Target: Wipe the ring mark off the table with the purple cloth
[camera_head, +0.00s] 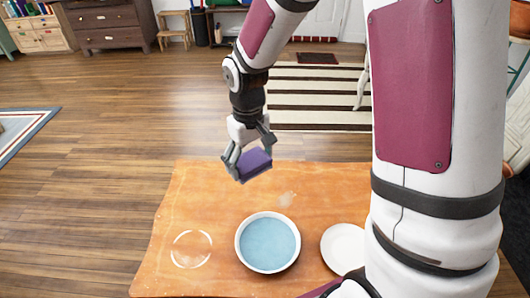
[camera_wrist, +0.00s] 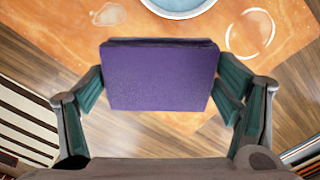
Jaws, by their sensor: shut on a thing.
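My gripper (camera_head: 252,159) is shut on the purple cloth (camera_head: 254,166), a folded block. In the wrist view the cloth (camera_wrist: 160,76) sits between the two fingers. The gripper holds it in the air at the far edge of the orange-brown table (camera_head: 200,200). The pale ring mark (camera_head: 191,249) is on the table's left part, nearer to me than the cloth. The ring mark also shows at the upper right of the wrist view (camera_wrist: 272,38). The cloth is apart from the ring mark.
A bowl of blue liquid (camera_head: 268,242) stands right of the ring mark. A white plate (camera_head: 341,246) is further right, partly hidden by my arm. A pale smudge (camera_head: 286,199) lies behind the bowl. The table's left far area is clear.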

